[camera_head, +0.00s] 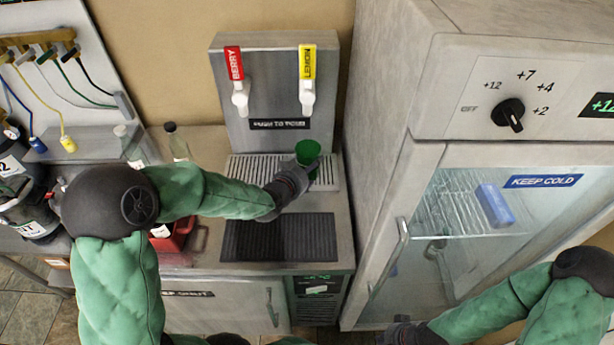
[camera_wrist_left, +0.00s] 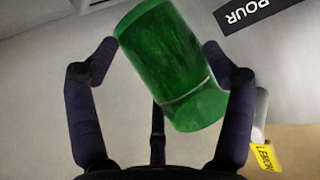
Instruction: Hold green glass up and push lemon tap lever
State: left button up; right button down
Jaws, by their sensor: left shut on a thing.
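The green glass (camera_head: 308,150) is over the grilled drip tray (camera_head: 243,168), below the lemon tap. My left gripper (camera_head: 300,176) is shut on the glass, and the left wrist view shows it between the two fingers (camera_wrist_left: 160,60). The lemon tap (camera_head: 307,95) has a yellow lever labelled LEMON (camera_head: 307,62); a yellow label (camera_wrist_left: 265,157) also shows in the left wrist view. There is a gap between the tap's spout and the glass in the head view. My right gripper (camera_head: 398,333) is low at the bottom edge, away from the tap; its fingers are too unclear to read.
The berry tap (camera_head: 239,95) with a red lever is left of the lemon tap. A tall fridge (camera_head: 385,130) with a glass door stands close on the right. A dark mat (camera_head: 278,238) lies in front of the drip tray. Bottles (camera_head: 178,143) stand at the left.

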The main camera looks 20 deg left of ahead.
aim_at(306, 142)
pick_arm(q)
jog(key=shift+w+a, duration=0.25)
jog(key=shift+w, duration=0.2)
jog(key=shift+w+a, duration=0.2)
jog(key=shift+w, duration=0.25)
jog(key=shift+w+a+r+p, duration=0.25)
jog(key=shift+w+a, duration=0.25)
jog(key=shift+w, duration=0.55)
jog(key=shift+w+a+r+p, duration=0.1)
jog(key=shift+w+a+p, duration=0.15)
jog(key=shift+w+a, duration=0.55)
jog(key=shift+w+a+r+p, duration=0.2)
jog(key=shift+w+a+p, duration=0.05)
jog(key=shift+w, duration=1.05)
jog(key=shift+r, duration=0.5)
jog(key=shift+s+b, duration=0.1)
jog(key=shift+b, duration=0.5)
